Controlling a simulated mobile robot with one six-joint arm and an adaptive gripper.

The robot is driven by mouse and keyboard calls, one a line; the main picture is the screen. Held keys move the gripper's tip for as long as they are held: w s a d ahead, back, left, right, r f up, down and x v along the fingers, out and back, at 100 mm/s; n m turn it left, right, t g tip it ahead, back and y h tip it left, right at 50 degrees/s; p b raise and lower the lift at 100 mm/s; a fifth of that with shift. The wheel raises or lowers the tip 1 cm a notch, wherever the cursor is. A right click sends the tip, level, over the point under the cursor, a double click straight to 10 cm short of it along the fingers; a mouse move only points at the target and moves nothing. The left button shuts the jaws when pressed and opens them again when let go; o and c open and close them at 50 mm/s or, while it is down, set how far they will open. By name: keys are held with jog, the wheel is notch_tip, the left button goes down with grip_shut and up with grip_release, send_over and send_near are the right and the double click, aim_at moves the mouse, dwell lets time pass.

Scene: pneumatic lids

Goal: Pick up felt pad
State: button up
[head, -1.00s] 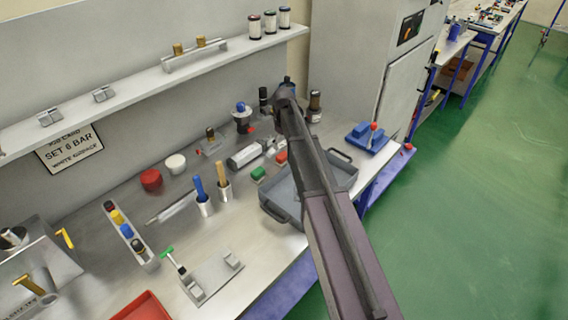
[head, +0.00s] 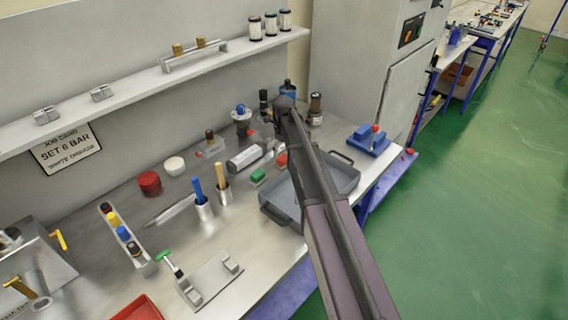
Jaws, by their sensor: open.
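I cannot make out for sure which thing is the felt pad. A small green-topped block (head: 258,177) and a small red block (head: 281,159) lie on the bench, left of the grey tray; either is too small to identify. My arm reaches in from the lower right across the tray, its dark far joint near the back of the bench. My gripper does not show; it is out of sight beyond or behind that joint.
The grey tray (head: 346,176) stands under my arm. A shelf (head: 130,81) runs above.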

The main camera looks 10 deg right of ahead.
aim_at(283, 157)
jog(key=shift+w+a+f+b, duration=0.1)
jog(key=shift+a+f+b, duration=0.05)
jog(key=shift+f+b, duration=1.9)
jog(key=shift+f, duration=0.1)
jog(key=shift+c, duration=0.2)
jog(key=c, duration=1)
